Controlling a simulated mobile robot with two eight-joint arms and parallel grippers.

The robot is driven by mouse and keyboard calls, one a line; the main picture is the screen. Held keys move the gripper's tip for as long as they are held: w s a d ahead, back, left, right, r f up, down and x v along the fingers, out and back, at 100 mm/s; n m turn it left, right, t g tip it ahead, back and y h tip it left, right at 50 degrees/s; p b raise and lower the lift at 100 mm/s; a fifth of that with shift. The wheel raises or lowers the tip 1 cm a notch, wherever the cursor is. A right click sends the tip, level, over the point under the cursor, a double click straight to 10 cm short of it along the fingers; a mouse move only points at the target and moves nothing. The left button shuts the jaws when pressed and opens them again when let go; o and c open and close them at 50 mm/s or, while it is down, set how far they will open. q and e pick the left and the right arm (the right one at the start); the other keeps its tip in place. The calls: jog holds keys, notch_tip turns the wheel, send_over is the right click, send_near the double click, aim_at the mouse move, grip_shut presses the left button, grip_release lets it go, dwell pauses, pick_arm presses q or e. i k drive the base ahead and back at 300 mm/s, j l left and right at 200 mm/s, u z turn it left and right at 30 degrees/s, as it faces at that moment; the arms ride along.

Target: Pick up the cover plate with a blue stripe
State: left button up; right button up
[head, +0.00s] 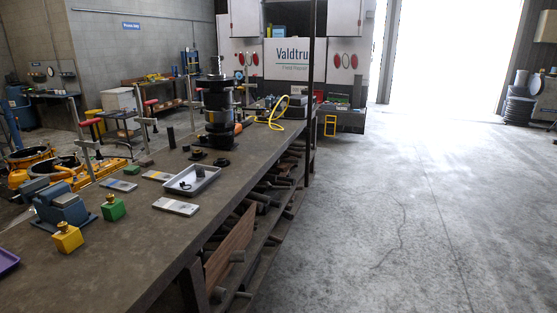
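A small flat plate with a bluish face (119,184) lies on the workbench (195,230), left of the grey tray; it looks like the cover plate with a blue stripe, though its marking is too small to be sure. A second flat plate with a yellowish tone (158,176) lies just right of it. A third, pale grey plate (176,207) lies nearer, in front of the tray; I cannot make out its stripe colour. Neither of my grippers shows in the head view.
A grey tray (205,184) holds small dark parts. A green block (113,208), a yellow block (67,237) and a blue-grey vise (63,208) stand at the left. A tall black transmission assembly (220,115) stands farther back. Open floor (420,220) lies right of the bench.

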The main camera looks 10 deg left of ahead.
aim_at(126, 187)
jog(key=i+l+u, duration=0.1)
jog(key=i+u, duration=0.25)
jog(key=i+l+u, duration=0.2)
jog(key=u, duration=0.2)
jog(key=i+l+u, duration=0.55)
jog(key=u, duration=0.15)
jog(key=i+l+u, duration=0.15)
jog(key=l+u, duration=0.25)
jog(key=i+l+u, duration=0.15)
jog(key=u, duration=0.2)
jog(key=l+u, duration=0.4)
jog(key=i+l+u, duration=0.1)
jog(key=u, duration=0.3)
jog(key=l+u, duration=0.4)
